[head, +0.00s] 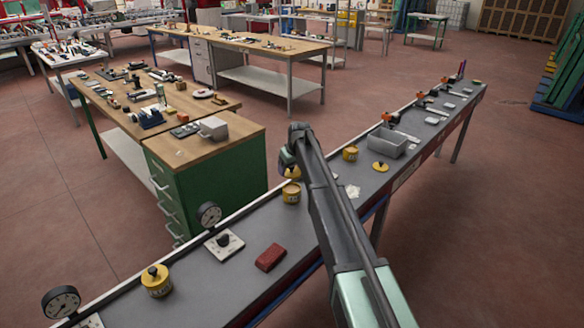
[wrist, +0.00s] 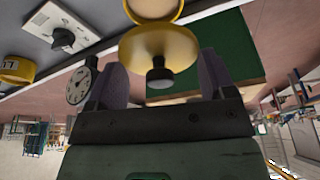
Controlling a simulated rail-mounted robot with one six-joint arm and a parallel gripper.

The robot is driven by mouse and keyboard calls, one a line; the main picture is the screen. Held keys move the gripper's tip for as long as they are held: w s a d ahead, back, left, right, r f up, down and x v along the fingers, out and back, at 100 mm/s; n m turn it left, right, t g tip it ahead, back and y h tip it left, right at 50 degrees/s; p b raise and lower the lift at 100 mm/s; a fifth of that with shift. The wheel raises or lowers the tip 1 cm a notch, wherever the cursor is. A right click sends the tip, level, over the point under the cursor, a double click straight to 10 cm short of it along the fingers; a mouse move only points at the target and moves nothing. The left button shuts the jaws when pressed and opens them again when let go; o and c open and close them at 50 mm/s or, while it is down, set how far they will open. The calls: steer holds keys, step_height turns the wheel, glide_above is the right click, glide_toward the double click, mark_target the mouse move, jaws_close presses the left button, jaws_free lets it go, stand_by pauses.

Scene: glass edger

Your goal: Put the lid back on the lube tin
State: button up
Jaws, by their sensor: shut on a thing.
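My gripper (head: 290,158) is shut on a yellow lid, its fingers at either side of the lid's rim. In the wrist view the lid (wrist: 160,43) fills the space between the fingers (wrist: 160,82), and its dark knob points back toward my gripper. A yellow tin (head: 291,194) with a pale label stands upright on the grey bench just below the lid. In the wrist view the tin (wrist: 153,8) shows beyond the lid at the top edge, with a tan open top. I cannot tell whether the lid touches it.
Along the narrow bench (head: 300,231) stand a knobbed yellow tin (head: 155,281), a dial gauge (head: 208,215), a red block (head: 270,257), another yellow tin (head: 350,154), a loose yellow lid (head: 380,166) and a grey bin (head: 386,143). A green cabinet (head: 215,185) stands behind.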

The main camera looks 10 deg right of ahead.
steer(key=shift+d+f+b, duration=0.1)
steer(key=shift+f+b, duration=2.9)
steer(key=shift+f, duration=0.25)
steer(key=shift+f, duration=0.1)
steer(key=o, duration=0.9)
steer(key=shift+c, duration=0.2)
step_height(320, 180, up, 7)
steer(key=p, duration=0.7)
jaws_close()
